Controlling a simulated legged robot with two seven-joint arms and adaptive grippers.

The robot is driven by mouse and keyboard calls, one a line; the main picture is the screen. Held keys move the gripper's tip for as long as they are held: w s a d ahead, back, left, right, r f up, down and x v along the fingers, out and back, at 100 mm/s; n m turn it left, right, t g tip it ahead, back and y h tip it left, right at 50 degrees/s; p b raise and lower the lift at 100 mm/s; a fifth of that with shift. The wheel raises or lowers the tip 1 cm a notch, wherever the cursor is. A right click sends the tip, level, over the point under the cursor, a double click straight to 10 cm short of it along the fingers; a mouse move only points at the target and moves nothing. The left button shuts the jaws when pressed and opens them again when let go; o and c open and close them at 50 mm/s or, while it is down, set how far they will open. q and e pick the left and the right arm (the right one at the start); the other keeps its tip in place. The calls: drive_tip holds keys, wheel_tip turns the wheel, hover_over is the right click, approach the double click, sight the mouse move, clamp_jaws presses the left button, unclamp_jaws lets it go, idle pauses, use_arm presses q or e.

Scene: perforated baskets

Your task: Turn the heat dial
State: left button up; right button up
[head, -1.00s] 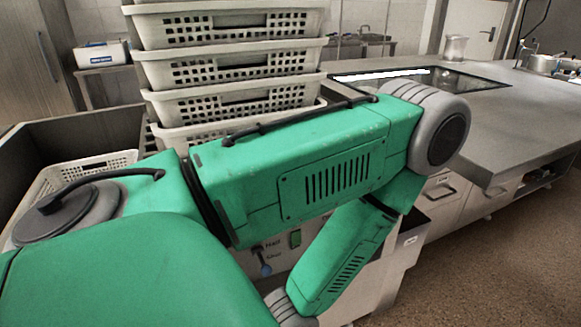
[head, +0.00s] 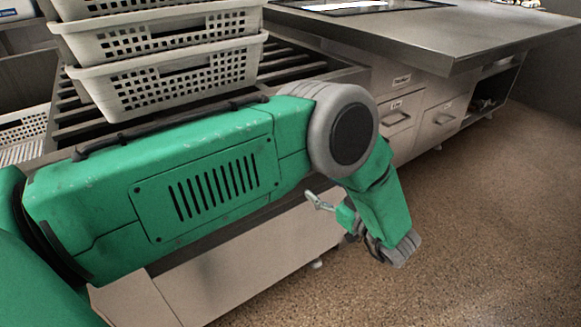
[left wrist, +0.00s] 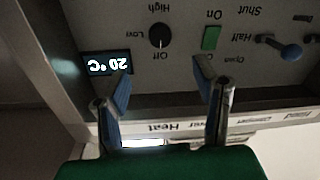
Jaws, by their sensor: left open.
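In the left wrist view, upside down, a dark round heat dial (left wrist: 160,36) sits on a grey panel (left wrist: 110,20), with High, Low and Off around it. A lit display (left wrist: 106,64) by it reads 20 °C. My left gripper (left wrist: 167,86) is open, its two blue-grey fingers apart and empty. In the picture the dial lies above the gap between the fingertips, and no finger touches it. In the head view the left gripper (head: 335,211) shows small beyond my green arm; the dial is not visible there. My right gripper is not in view.
Stacked perforated baskets (head: 165,85) stand on a slatted surface behind my arm. A grey counter with drawers (head: 440,118) is beyond; open floor (head: 480,240) lies at right.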

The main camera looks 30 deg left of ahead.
use_arm(q)
drive_tip(key=b+x, duration=0.3)
drive_tip(key=x, duration=1)
drive_tip(key=c, duration=1.1)
